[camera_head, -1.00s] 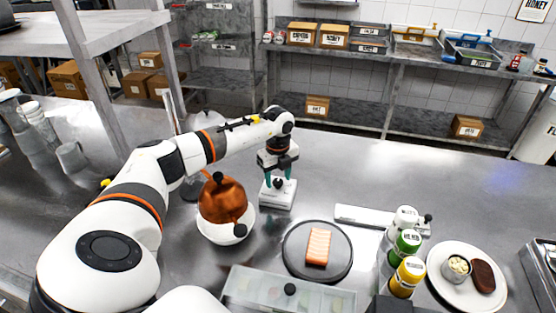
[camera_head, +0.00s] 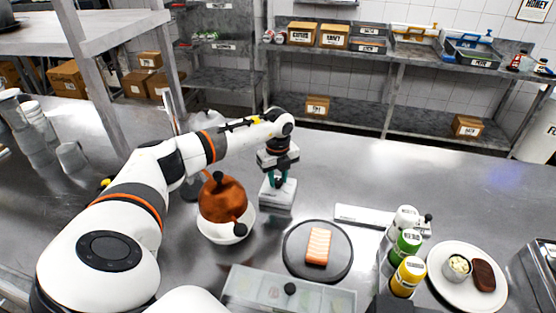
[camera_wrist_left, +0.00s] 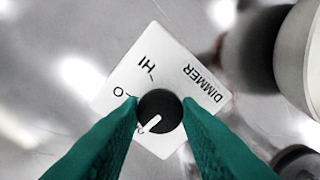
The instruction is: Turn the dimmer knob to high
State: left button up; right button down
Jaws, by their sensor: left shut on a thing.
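The dimmer (camera_head: 278,198) is a pale square box on the steel counter. Its black round knob (camera_wrist_left: 160,110) shows in the left wrist view, with a white pointer line aimed down-left. The white face carries the words HI, DIMMER and a partly hidden LO. The pointer is on neither the HI mark nor the LO mark; it lies below the LO mark. My left gripper (camera_head: 278,182) reaches down from above, its teal fingers shut on the knob, one on each side. My right gripper is not in view.
A dark round plate (camera_head: 296,262) with salmon lies in front right. Sauce bottles (camera_head: 405,245) and a white plate (camera_head: 440,290) are farther right. Counter behind the dimmer is clear.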

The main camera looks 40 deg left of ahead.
pick_arm(q)
jog(key=m+b, duration=0.1)
jog(key=m, duration=0.2)
jog(key=m+b, duration=0.2)
jog(key=m, duration=0.1)
jog(key=shift+m, duration=0.3)
jog(key=m+b, duration=0.2)
jog(key=m, duration=0.4)
jog(key=m+b, duration=0.1)
jog(key=m, duration=0.4)
jog(key=shift+m+b, duration=0.35)
jog(key=shift+m, duration=0.05)
jog(key=m+b, duration=0.1)
jog(key=m, duration=0.3)
jog(key=shift+r+m, duration=0.1)
jog(key=shift+m, duration=0.2)
jog(key=o, duration=1)
jog(key=shift+c, duration=0.2)
